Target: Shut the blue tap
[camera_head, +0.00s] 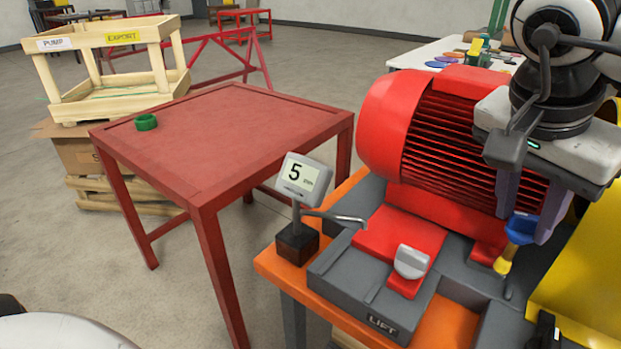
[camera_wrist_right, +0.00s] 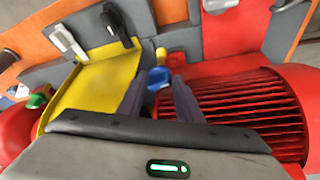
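The blue tap (camera_head: 521,228) is a small blue handle on a yellow stem, at the right of the head view beside the red motor. It also shows in the wrist view (camera_wrist_right: 158,79), near the middle between my fingertips. My right gripper (camera_head: 528,222) comes down from above, its two grey fingers apart, one on each side of the blue handle. In the wrist view, the right gripper (camera_wrist_right: 160,84) seems to have small gaps beside the handle; contact is not clear. The handle is partly hidden by a finger in the head view. My left gripper is out of view.
The red finned motor (camera_head: 470,140) stands close left of the gripper, a yellow guard (camera_head: 590,270) close right. A red table (camera_head: 235,135) holds a green ring (camera_head: 146,122).

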